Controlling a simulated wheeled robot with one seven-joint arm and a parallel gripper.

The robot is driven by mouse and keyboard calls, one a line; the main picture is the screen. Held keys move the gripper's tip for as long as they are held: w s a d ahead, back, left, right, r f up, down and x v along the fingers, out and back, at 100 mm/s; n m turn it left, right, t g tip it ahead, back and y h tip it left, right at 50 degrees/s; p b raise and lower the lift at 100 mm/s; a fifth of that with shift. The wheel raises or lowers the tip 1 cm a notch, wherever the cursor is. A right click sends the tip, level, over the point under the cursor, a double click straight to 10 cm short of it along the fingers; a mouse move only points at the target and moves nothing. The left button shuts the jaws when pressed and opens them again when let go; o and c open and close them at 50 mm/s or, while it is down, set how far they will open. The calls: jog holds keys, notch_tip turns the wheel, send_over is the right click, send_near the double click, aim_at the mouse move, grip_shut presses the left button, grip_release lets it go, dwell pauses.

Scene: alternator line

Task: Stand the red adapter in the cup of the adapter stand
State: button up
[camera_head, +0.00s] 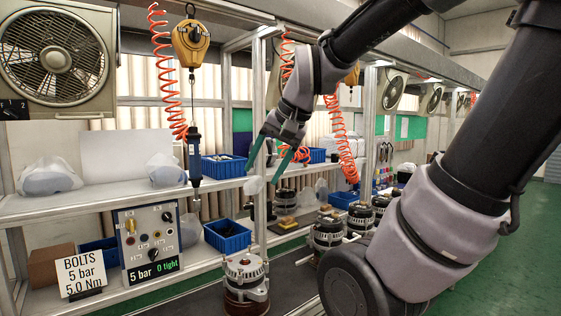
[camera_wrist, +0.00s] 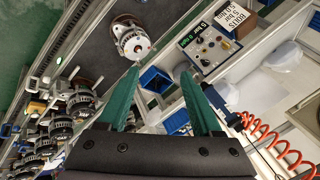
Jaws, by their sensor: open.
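My gripper (camera_head: 268,168) is raised in front of the shelving, its two green fingers spread apart with nothing between them. In the wrist view the open fingers (camera_wrist: 161,75) point toward the line, the panel and the shelf. I cannot make out the red adapter in either view. I cannot make out the adapter stand or its cup either. A control panel (camera_head: 150,240) with several knobs and a "5 bar 0 tight" display stands on the lower shelf at left, and also shows in the wrist view (camera_wrist: 205,45).
An alternator (camera_head: 246,284) sits on the dark line in front of the shelf; more alternators (camera_head: 327,233) stand farther along. Blue bins (camera_head: 227,237) sit on the shelves. A screwdriver (camera_head: 194,155) hangs on an orange coiled hose. A bolts sign (camera_head: 80,275) stands at left.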

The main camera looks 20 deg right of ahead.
jog(key=shift+n+t+h, duration=0.5)
jog(key=shift+n+t, duration=0.2)
jog(key=shift+n, duration=0.2)
jog(key=s, duration=0.1)
jog(key=s+d+r, duration=0.1)
jog(key=s+d, duration=0.1)
jog(key=shift+s+d+r, duration=0.1)
jog(key=shift+s+r, duration=0.1)
jog(key=shift+r, duration=0.15)
dwell(1.7)
